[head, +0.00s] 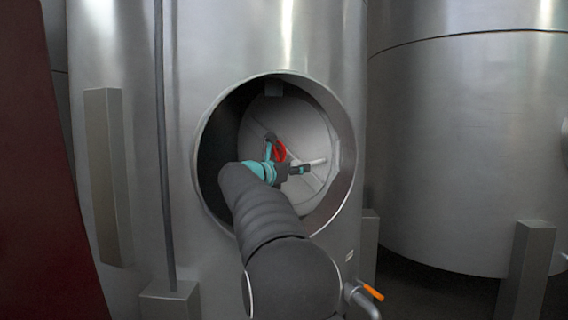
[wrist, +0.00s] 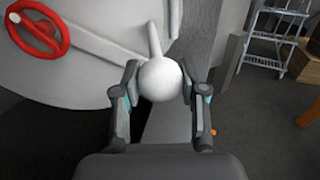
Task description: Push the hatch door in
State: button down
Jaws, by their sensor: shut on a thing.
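The pale round hatch door (head: 310,125) stands inside the round tank opening (head: 342,160), with a dark gap along its left side in the head view. It fills the upper left of the wrist view (wrist: 90,75). A red handwheel (head: 279,150) is at its middle; it also shows in the wrist view (wrist: 37,33). A white ball-ended handle (wrist: 160,80) sticks out from the door. My gripper (wrist: 158,78) is shut on this ball, one finger at each side. In the head view my gripper (head: 300,170) is inside the opening, partly hidden by my arm.
The steel tank (head: 225,50) surrounds the opening, with a second tank (head: 460,150) to the right. A pipe with an orange valve handle (head: 372,292) juts out below right. A rack (wrist: 280,25) and a wooden box (wrist: 306,62) stand beyond open floor.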

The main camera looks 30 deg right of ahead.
jog(key=shift+w+g, duration=0.25)
jog(key=shift+g, duration=0.05)
jog(key=c, duration=0.6)
grip_release()
jog(key=shift+a, duration=0.1)
jog(key=shift+c, duration=0.2)
jog(key=shift+a, duration=0.1)
jog(key=v, duration=1.1)
jog(key=shift+a, duration=0.4)
jog(key=shift+f, duration=0.1)
